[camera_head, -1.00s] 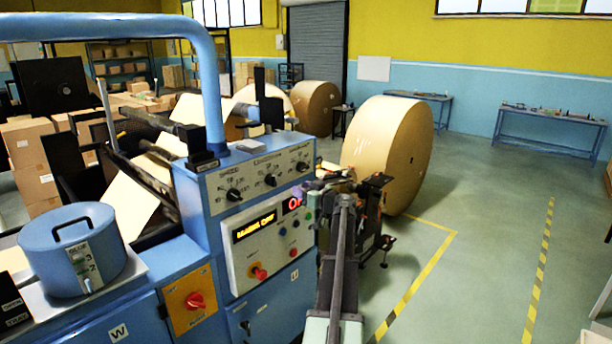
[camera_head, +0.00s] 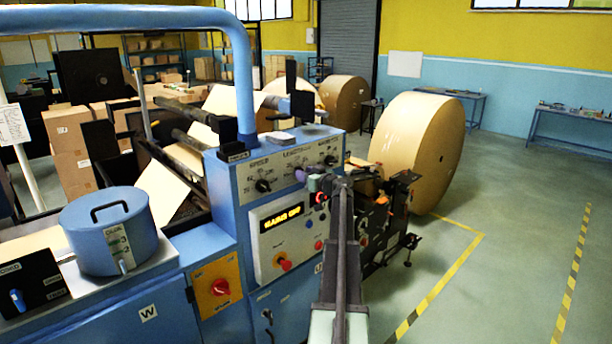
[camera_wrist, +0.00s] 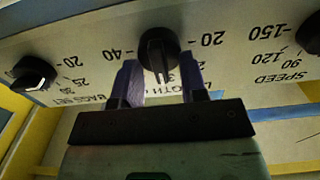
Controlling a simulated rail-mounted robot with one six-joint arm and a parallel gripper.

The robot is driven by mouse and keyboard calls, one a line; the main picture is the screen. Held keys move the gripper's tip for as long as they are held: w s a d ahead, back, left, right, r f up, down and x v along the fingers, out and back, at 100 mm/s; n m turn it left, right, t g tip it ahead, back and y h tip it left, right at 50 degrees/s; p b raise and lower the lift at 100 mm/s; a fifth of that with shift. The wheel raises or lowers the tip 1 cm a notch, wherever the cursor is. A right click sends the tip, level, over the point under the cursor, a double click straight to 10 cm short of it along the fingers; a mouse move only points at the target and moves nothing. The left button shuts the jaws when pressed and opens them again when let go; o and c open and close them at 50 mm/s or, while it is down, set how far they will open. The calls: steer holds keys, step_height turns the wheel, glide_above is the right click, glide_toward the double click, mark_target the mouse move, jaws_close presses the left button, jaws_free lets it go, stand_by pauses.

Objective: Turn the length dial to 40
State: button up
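The length dial (camera_wrist: 158,50) is a round black knob in the middle of the wrist view, where the panel lettering appears upside down. Its white pointer line points down in the picture, between the 40 mark on the left and the 20 mark on the right. The marking at the pointer is partly hidden. My gripper (camera_wrist: 160,70) is open, with one purple finger on each side of the dial's lower part; I cannot tell whether they touch it. In the head view, my gripper (camera_head: 303,176) is at the blue machine's panel (camera_head: 285,165) and covers the middle dial.
The bags set dial (camera_wrist: 34,74) and the speed dial (camera_wrist: 312,34) flank the length dial. Below the dials in the head view are a lit yellow display (camera_head: 282,218) and a red knob (camera_head: 285,264). A large kraft roll (camera_head: 415,150) stands behind my arm.

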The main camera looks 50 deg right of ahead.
jaws_close()
steer(key=shift+d+f+m, duration=0.1)
steer(key=shift+f+m, duration=0.05)
steer(key=shift+m, duration=4.35)
steer(key=shift+d+f+m, duration=0.1)
steer(key=shift+m, duration=4.4)
jaws_free()
